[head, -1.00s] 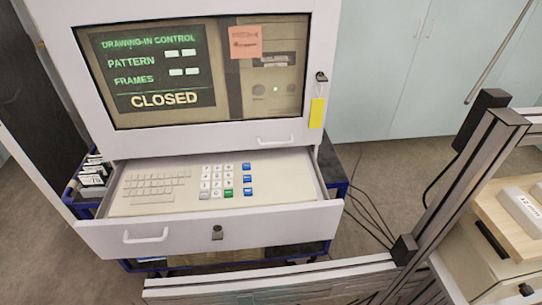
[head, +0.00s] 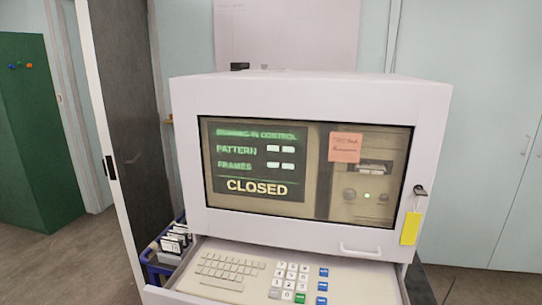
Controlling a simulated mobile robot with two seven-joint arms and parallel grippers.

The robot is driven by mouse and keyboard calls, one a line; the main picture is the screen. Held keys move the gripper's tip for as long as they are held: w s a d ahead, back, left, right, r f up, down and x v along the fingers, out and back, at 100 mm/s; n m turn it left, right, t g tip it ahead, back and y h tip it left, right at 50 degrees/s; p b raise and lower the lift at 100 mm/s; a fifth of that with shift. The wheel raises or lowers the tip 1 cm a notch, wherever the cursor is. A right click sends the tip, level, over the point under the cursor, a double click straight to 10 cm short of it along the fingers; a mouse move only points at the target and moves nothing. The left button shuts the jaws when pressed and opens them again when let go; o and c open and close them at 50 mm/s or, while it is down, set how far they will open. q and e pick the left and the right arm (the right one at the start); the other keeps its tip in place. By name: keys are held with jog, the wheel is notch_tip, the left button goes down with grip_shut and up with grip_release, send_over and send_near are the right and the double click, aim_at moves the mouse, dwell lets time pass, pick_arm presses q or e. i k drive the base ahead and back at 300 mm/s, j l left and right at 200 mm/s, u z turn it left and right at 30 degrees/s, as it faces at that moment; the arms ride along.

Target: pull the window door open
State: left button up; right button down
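The window door (head: 300,225) is the light-grey framed front of the cabinet, with a clear pane, and it is shut. Behind the pane a dark screen (head: 260,163) reads "DRAWING-IN CONTROL", "PATTERN", "FRAMES" and "CLOSED". A pale handle (head: 360,251) is at the lower right of the door frame. A key sits in a lock (head: 420,191) at the right edge, with a yellow tag (head: 411,228) hanging below it. Neither of my grippers is in view.
The keyboard drawer (head: 285,283) below the door is pulled out. A blue crate (head: 163,258) with several labelled items stands at the left of the cabinet. A tall dark panel with a pale edge (head: 115,150) and a green board (head: 38,130) stand further left. Floor shows at the right.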

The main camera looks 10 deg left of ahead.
aim_at(423, 108)
jog(key=j+z, duration=0.1)
jog(key=z, duration=0.3)
jog(key=j+z, duration=0.1)
jog(key=z, duration=0.3)
jog(key=j+z, duration=0.1)
jog(key=z, duration=0.3)
jog(key=k+z, duration=0.15)
jog(key=z, duration=0.3)
jog(key=k+j, duration=0.25)
jog(key=j, duration=0.15)
